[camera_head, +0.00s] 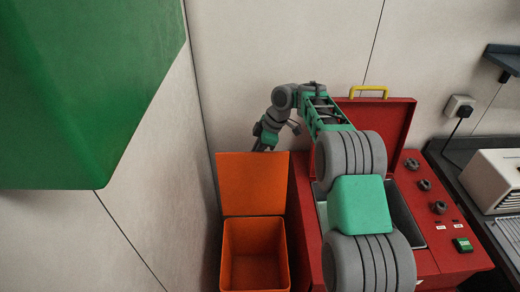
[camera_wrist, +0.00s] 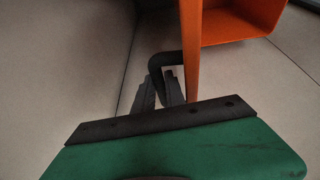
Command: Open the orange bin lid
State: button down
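The orange bin (camera_head: 255,252) stands on the left of the red machine in the head view. Its orange lid (camera_head: 253,183) stands upright at the back of the bin, and the bin's inside shows. My gripper (camera_head: 259,143) is behind the top of the lid. In the wrist view the lid (camera_wrist: 191,50) shows edge-on, with the bin (camera_wrist: 235,25) to its right. A dark bent handle (camera_wrist: 165,60) sticks out from the lid's outer face. The fingers of my gripper (camera_wrist: 160,82) close in on the handle from both sides; the exact contact is small and dark.
The red machine (camera_head: 445,262) stands right of the bin, its red lid (camera_head: 395,117) raised with a yellow handle (camera_head: 368,89). My arm passes over it. Pale walls are close behind and left of the bin. A large green surface (camera_head: 80,90) fills the upper left.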

jog(key=shift+w+d+r, duration=0.1)
jog(key=shift+w, duration=0.6)
jog(key=shift+r, duration=0.1)
jog(key=c, duration=1.5)
grip_release()
jog(key=shift+w, duration=0.15)
jog(key=shift+c, duration=0.2)
jog(key=shift+o, duration=0.7)
jog(key=shift+w+f, duration=0.4)
jog(key=shift+w, duration=0.1)
jog(key=shift+s+r, duration=0.1)
jog(key=shift+r, duration=0.05)
jog(key=shift+r, duration=0.15)
